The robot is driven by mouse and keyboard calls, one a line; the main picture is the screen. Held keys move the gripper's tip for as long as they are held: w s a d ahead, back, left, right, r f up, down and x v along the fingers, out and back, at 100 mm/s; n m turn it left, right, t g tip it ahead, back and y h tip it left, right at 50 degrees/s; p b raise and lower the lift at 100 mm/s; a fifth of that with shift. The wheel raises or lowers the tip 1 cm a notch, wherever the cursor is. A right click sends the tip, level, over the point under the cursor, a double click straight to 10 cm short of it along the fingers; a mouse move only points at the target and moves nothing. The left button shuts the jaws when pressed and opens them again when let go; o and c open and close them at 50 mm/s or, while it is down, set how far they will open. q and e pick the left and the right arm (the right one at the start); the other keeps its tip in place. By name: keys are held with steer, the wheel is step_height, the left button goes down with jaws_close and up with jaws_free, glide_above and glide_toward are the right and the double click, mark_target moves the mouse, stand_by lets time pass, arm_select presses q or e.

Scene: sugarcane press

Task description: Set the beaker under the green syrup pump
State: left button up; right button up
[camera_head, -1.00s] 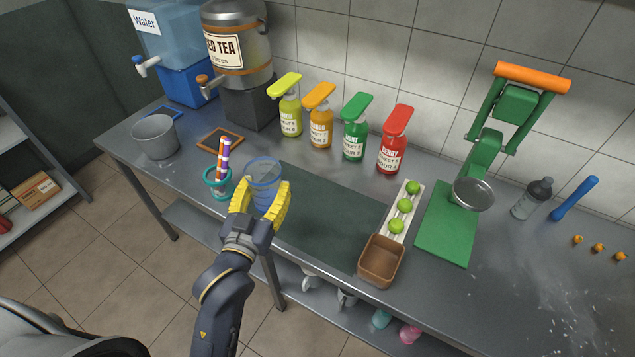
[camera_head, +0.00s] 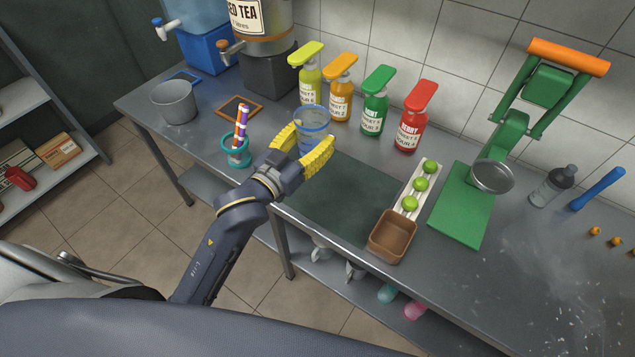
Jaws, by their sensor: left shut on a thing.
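A clear bluish beaker (camera_head: 312,122) is held upright between the yellow fingers of my left gripper (camera_head: 308,148). It is in front of the yellow-green syrup pump (camera_head: 309,85), near the back left corner of the dark mat. The green syrup pump (camera_head: 374,112) stands at the back of the counter, right of the orange pump and left of the red one. The beaker is to the left of the green pump and nearer to me, apart from it. I cannot tell whether the beaker's base touches the counter. My right gripper is not in view.
The orange pump (camera_head: 340,98) and red pump (camera_head: 411,128) flank the green one. A teal cup with striped straws (camera_head: 236,152) stands left of my gripper. A lime tray (camera_head: 404,206), brown box (camera_head: 393,236) and green press (camera_head: 464,208) are on the right. The dark mat (camera_head: 345,200) is bare.

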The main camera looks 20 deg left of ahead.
arm_select(q)
step_height(320, 180, down, 18)
steer(key=shift+r, duration=0.2)
stand_by(0.4)
steer(key=shift+f, duration=0.15)
steer(key=o, duration=1.2)
steer(key=shift+o, duration=0.2)
